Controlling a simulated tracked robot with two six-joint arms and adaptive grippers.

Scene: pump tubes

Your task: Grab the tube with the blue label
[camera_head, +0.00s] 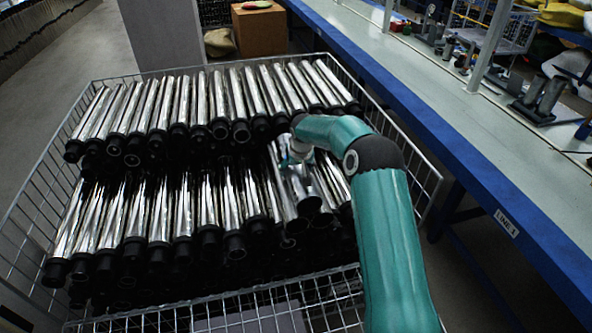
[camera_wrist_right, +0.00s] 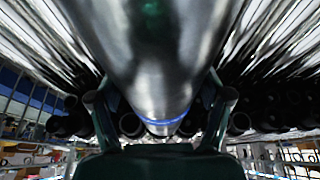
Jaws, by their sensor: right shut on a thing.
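My right gripper (camera_head: 292,155) reaches down into the front rows of the wire crate and is shut on a shiny metal tube (camera_head: 285,205). In the right wrist view the tube (camera_wrist_right: 155,55) runs large through the middle, between the two fingers of the gripper (camera_wrist_right: 160,100). A thin blue band (camera_wrist_right: 165,122) shows near the tube's end there. In the head view no blue label can be made out, and the arm and wrist partly hide the tube. I cannot tell whether the tube is clear of its neighbours. My left gripper is not in view.
The wire crate (camera_head: 428,180) holds two rows of stacked silver tubes with black ends (camera_head: 150,215). A long blue-edged bench (camera_head: 470,145) runs along the right. A brown box (camera_head: 260,30) stands behind the crate. Floor (camera_head: 35,130) is free at the left.

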